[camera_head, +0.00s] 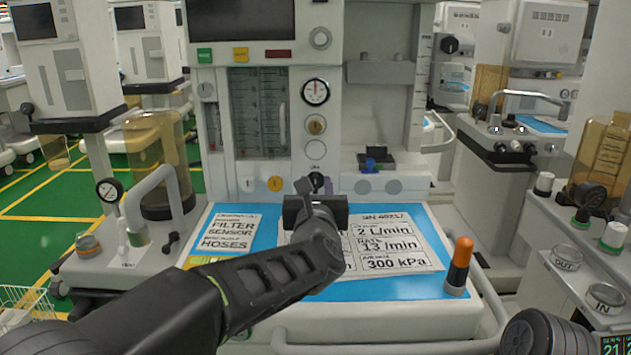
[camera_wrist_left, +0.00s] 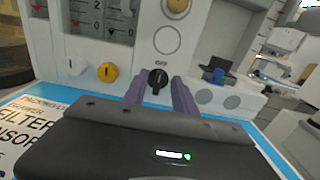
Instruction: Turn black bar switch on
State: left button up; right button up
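The black bar switch (camera_head: 316,180) is a small dark knob low on the front panel of the middle cart. It also shows in the left wrist view (camera_wrist_left: 158,80), under a label that reads OFF, with its bar roughly upright. My left gripper (camera_head: 316,192) is in front of it, and its body hides part of the panel's lower edge. In the left wrist view its two purple fingers (camera_wrist_left: 160,92) point at the switch, one on each side. They are open, with a visible gap to the knob. My right gripper is not in view.
A yellow knob (camera_wrist_left: 107,72) sits left of the switch. Printed sheets lie on the blue work surface (camera_head: 380,290) below. An orange-and-black cylinder (camera_head: 459,266) stands at its right. A blue-topped part (camera_head: 373,165) is on the ledge at right.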

aim_at(315, 183)
pick_arm(q)
jog(key=shift+w, duration=1.25)
grip_shut()
